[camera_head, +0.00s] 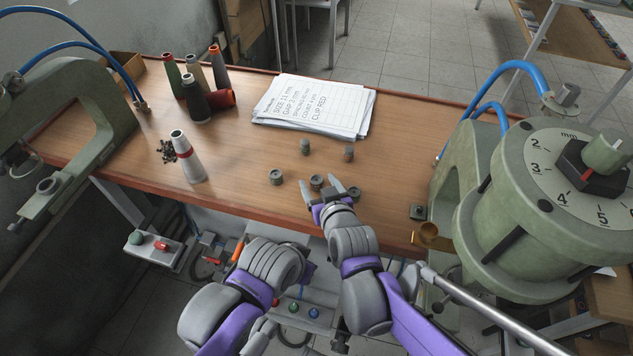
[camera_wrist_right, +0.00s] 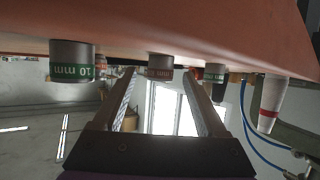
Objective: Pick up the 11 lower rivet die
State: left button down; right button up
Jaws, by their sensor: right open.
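Three short grey dies stand in a row near the front edge of the table: a left die (camera_head: 276,176), a middle die (camera_head: 316,181) and a right die (camera_head: 354,192). My right gripper (camera_head: 321,187) is open, its fingers pointing toward the middle die. In the right wrist view, which is upside down, a red-banded die (camera_wrist_right: 160,68) stands ahead between the open fingers, apart from them; its number is hard to read. A green-banded die (camera_wrist_right: 72,62) marked 10 mm is to its left, another green-banded one (camera_wrist_right: 215,72) to its right. My left gripper is hidden.
Two small pieces (camera_head: 305,146) (camera_head: 349,154) stand behind the row. Papers (camera_head: 315,104) lie at the back, with thread cones (camera_head: 195,100) and a white cone (camera_head: 187,158) to the left. A large green machine with a dial (camera_head: 535,220) blocks the right side.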

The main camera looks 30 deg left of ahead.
grip_shut()
dwell(0.3)
